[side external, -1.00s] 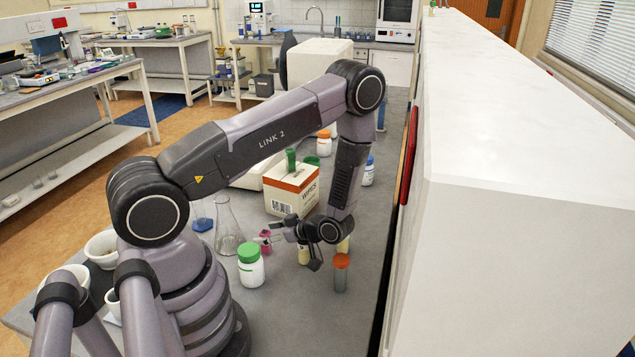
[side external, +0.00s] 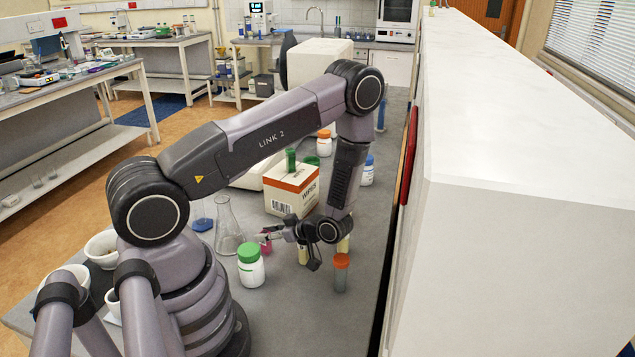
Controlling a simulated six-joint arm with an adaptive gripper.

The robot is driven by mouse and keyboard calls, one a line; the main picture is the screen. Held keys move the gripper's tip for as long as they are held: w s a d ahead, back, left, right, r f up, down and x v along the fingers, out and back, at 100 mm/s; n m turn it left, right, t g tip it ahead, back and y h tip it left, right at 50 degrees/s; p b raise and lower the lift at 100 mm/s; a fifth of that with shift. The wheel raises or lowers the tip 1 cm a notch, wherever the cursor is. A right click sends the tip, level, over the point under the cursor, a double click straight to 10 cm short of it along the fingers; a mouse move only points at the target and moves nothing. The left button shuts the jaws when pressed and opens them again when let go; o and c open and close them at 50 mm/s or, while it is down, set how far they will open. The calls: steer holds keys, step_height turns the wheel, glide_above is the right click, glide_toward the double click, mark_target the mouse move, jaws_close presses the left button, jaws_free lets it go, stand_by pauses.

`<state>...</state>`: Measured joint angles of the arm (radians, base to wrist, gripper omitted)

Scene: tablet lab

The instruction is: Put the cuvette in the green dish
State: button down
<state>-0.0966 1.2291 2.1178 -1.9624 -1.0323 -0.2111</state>
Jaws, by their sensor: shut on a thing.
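My gripper (side external: 267,236) is low over the bench, left of my wrist and just behind the green-capped white bottle. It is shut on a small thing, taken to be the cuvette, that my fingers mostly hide. A small pink patch (side external: 266,248) shows right at and below the fingertips; I cannot tell whether it is part of the held thing or stands behind it. A flat green round thing (side external: 312,160) sits behind the wipes box, partly hidden; I cannot tell whether it is the green dish.
A green-capped white bottle (side external: 251,266) and a glass flask (side external: 228,232) stand close to my gripper. An orange-capped vial (side external: 341,272) stands to the right. A white block (side external: 520,200) walls off the right.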

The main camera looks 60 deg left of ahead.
step_height(320, 180, up, 29)
steer(key=w+a+f+m+t+y, duration=0.1)
steer(key=w+a+f+m+t, duration=0.15)
steer(key=w+a, duration=0.6)
steer(key=w+a+f+m+t+y, duration=0.1)
steer(key=w+a+m+t, duration=0.15)
steer(key=w+a, duration=0.6)
steer(key=w+a+r+m+t, duration=0.3)
steer(key=w+a+m+t, duration=0.35)
steer(key=w+a, duration=0.85)
steer(key=shift+n+h, duration=0.25)
steer(key=shift+h, duration=0.05)
steer(key=shift+s+a+f, duration=0.3)
steer(key=shift+f, duration=4.35)
steer(key=shift+s+a+f, duration=0.25)
steer(key=shift+s+f, duration=0.05)
steer(key=shift+f, duration=4.35)
steer(key=shift+s+a+f, duration=0.3)
steer(key=shift+f, duration=4.35)
steer(key=shift+f, duration=0.1)
